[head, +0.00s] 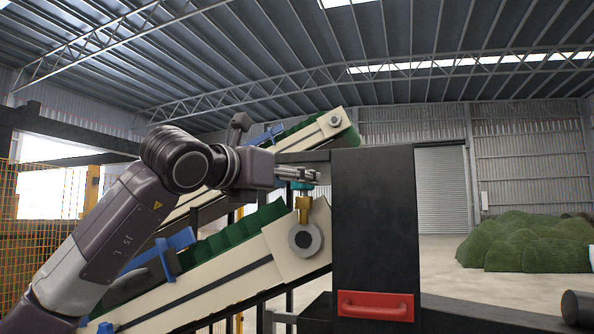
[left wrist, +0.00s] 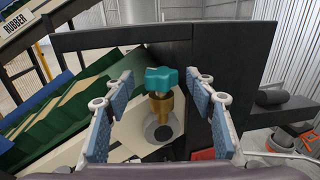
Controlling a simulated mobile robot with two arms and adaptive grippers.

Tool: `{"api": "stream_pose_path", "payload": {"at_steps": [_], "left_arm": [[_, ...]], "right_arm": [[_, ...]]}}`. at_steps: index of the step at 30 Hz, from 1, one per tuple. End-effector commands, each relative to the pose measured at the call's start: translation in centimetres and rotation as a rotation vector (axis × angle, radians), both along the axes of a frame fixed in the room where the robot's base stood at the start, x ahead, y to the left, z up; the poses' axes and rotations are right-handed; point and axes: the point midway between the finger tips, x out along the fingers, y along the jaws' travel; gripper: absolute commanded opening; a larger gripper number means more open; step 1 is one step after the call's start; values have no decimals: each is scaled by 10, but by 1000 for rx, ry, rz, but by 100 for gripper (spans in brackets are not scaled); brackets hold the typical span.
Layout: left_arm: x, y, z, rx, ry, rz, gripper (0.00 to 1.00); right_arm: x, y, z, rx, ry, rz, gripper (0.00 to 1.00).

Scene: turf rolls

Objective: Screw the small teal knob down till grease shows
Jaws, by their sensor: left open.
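The small teal knob (left wrist: 161,80) sits on top of a brass grease cup (left wrist: 161,105) in the left wrist view. In the head view the knob (head: 302,186) shows just under my left gripper (head: 306,174), and the brass body (head: 304,207) stands above the round roller end of the conveyor. My left gripper is open, and in the left wrist view its two blue-padded fingers (left wrist: 160,105) stand on either side of the knob with a gap on both sides. No grease is visible. My right gripper is in neither view.
A black post (head: 374,220) with a red handle (head: 376,306) stands just right of the knob. The cream conveyor (head: 215,290) with its green belt slopes up from the left. A second conveyor (head: 322,126) rises behind. A green turf heap (head: 525,241) lies at the right.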

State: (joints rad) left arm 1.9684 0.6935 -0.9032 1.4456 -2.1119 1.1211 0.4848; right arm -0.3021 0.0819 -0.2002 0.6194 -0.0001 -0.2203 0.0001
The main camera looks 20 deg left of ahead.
Motion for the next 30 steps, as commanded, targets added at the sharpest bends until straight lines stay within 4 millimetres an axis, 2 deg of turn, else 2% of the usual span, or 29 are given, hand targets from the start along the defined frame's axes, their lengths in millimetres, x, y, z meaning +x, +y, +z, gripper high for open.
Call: {"api": "stream_pose_path", "payload": {"at_steps": [1, 5, 13, 24, 30], "left_arm": [[6, -2, 3, 0, 2, -1, 51], [14, -4, 2, 0, -1, -1, 51], [16, -5, 0, 0, -1, -1, 51], [15, -4, 0, -1, -2, -1, 11], [15, -3, 1, -2, 0, -10, 9]], "right_arm": [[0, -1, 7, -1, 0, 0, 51], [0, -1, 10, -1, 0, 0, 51], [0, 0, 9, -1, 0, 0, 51], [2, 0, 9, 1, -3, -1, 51], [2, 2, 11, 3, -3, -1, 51]]}}
